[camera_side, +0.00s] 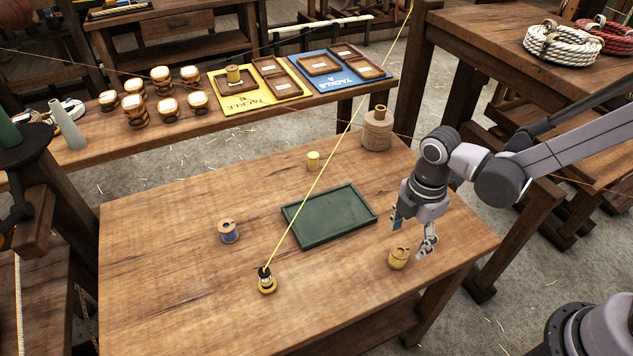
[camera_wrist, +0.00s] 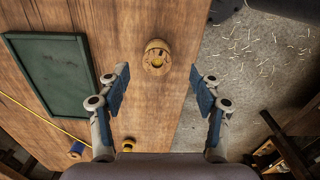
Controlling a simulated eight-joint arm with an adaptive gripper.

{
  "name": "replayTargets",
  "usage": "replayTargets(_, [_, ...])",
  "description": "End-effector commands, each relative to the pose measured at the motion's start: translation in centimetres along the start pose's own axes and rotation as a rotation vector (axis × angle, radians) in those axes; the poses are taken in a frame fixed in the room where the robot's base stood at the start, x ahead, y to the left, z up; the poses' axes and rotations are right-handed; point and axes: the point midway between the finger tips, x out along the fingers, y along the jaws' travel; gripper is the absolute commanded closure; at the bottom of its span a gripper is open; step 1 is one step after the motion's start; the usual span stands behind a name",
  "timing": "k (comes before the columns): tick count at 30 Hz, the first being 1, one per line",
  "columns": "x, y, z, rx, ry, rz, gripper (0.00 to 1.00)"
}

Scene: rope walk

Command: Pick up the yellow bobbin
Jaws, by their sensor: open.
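The yellow bobbin (camera_side: 398,259), with wood-coloured ends, stands on the workbench (camera_side: 170,290) near its front right edge. In the wrist view the bobbin (camera_wrist: 157,57) shows end-on, ahead of my gripper (camera_wrist: 160,80) and roughly midway between the fingers, with wood around it. My gripper (camera_side: 412,232) is open and empty. In the side view it hangs tilted above the bobbin, slightly to its right, and I see a gap between them. Neither finger appears to touch it.
A green tray (camera_side: 330,216) lies left of the bobbin.

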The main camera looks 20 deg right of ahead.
Motion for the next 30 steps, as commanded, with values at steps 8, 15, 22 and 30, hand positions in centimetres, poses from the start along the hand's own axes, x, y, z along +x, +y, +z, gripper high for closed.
replayTargets(8, [2.9, 0.5, -0.8, 0.000, 0.000, 0.000, 0.35])
replayTargets(15, [4.7, 0.4, -0.7, 0.001, 0.000, 0.000, 0.35])
replayTargets(22, [4.8, 0.4, -0.7, 0.001, 0.000, 0.000, 0.35])
replayTargets(30, [4.8, 0.4, -0.7, 0.001, 0.000, 0.000, 0.86])
